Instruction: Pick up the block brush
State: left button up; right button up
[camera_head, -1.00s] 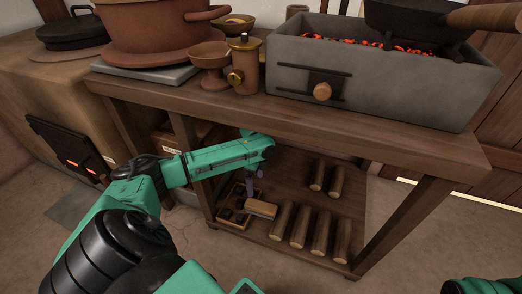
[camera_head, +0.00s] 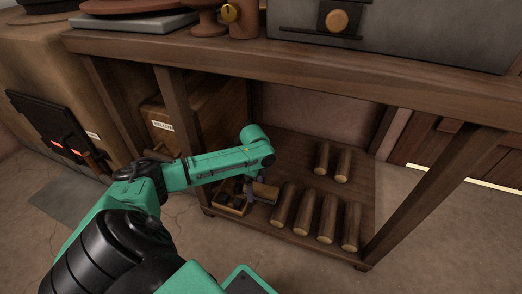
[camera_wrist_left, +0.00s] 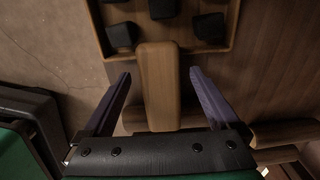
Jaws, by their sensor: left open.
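The block brush appears as a plain, light-brown wooden block with rounded edges (camera_head: 266,193), on the lower shelf of the table beside a small wooden tray. In the left wrist view the block (camera_wrist_left: 160,88) lies lengthwise, its far end close to the tray's near edge. Any bristles are hidden. My left gripper (camera_head: 250,187) is open, pointing down at the block. In the left wrist view its two purple-grey fingers (camera_wrist_left: 157,78) stand on either side of the block with gaps, and nothing is gripped. My right gripper is not in view.
The wooden tray (camera_wrist_left: 229,48) holds several dark lumps. The tabletop (camera_head: 290,69) overhangs the shelf, and a table leg (camera_head: 185,125) stands beside my left arm. A labelled box (camera_head: 190,112) is behind.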

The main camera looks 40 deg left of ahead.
pick_arm(q)
jog(key=shift+f, duration=0.2)
jog(key=shift+f+p, duration=0.3)
jog(key=shift+p, duration=0.35)
dwell(0.3)
grip_shut()
